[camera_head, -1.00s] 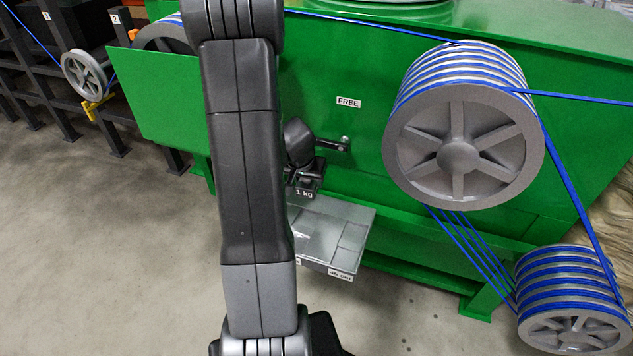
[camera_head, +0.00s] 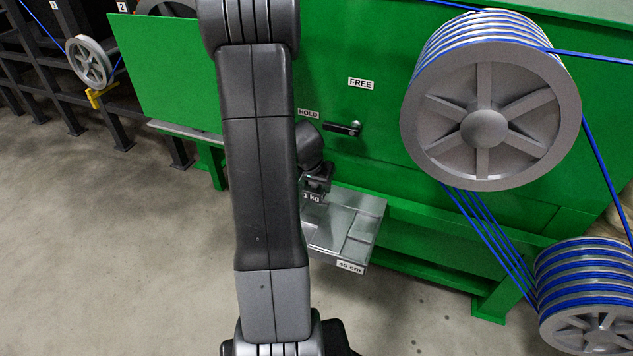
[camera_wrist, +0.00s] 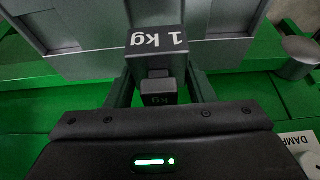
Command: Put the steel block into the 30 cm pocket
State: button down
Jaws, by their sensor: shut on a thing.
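The steel block (camera_wrist: 156,42), marked "1 kg", is held between the two fingers of my gripper (camera_wrist: 158,62) in the wrist view. In the head view the block (camera_head: 312,197) shows just right of my arm, at the back left part of the grey pocket tray (camera_head: 328,238). My gripper (camera_head: 316,180) is shut on it. I cannot tell whether the block touches the tray. A "45 cm" label is on the tray's front right; no 30 cm label is readable, and my arm hides the tray's left side. Tray walls (camera_wrist: 90,48) also show in the wrist view.
The green machine body (camera_head: 400,130) stands behind the tray. A black lever (camera_head: 343,128) sticks out above it, near the "HOLD" and "FREE" labels. Large grey pulleys (camera_head: 485,128) with blue cable stand at right. The floor in front is clear.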

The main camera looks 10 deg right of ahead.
aim_at(316, 194)
jog(key=shift+f+b, duration=1.5)
jog(key=shift+f, duration=0.75)
jog(key=shift+f+b, duration=0.55)
jog(key=shift+b, duration=0.1)
